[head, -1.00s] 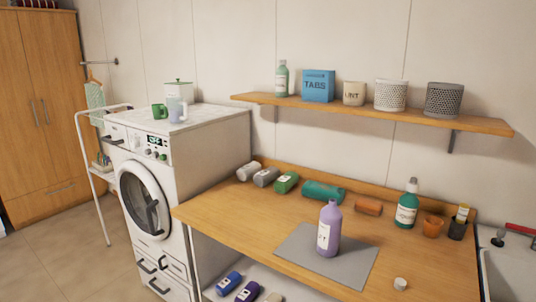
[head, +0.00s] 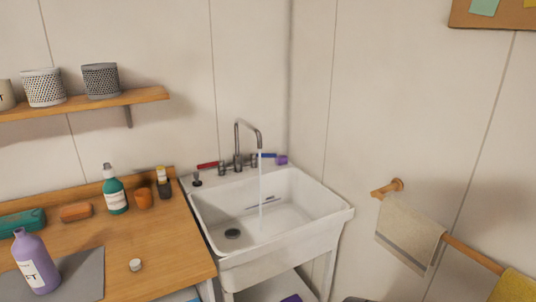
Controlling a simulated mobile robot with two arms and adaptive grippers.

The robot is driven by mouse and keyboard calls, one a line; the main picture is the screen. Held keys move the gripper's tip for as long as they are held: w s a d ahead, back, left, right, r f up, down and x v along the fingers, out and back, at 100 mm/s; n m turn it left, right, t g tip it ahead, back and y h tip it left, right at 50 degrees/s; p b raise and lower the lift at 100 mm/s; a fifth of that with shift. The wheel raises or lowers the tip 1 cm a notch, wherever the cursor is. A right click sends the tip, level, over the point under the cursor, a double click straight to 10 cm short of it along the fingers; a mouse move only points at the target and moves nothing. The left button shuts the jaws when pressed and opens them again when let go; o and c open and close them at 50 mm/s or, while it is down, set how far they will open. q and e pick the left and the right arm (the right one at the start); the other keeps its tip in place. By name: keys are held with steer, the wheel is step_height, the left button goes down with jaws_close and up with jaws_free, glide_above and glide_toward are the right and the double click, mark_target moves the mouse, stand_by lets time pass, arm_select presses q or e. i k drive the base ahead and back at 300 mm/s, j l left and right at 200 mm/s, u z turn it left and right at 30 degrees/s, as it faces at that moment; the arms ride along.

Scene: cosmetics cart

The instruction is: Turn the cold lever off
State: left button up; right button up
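The faucet (head: 239,150) stands at the back of the white sink (head: 280,245) in the head view. A red lever (head: 208,165) points left of the faucet. A blue lever (head: 267,156) points right of it. A stream of water (head: 260,185) runs from the spout into the basin. Neither of my grippers is in view.
A wooden counter (head: 165,255) adjoins the sink on the left. It holds a purple bottle (head: 36,262), a teal pump bottle (head: 115,195) and an orange cup (head: 143,198). A towel (head: 409,233) hangs on a wooden rail at right. A purple item (head: 282,160) sits by the blue lever.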

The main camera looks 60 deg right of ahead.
mark_target(253, 155)
steer(key=z, duration=1.8)
steer(key=i, duration=0.05)
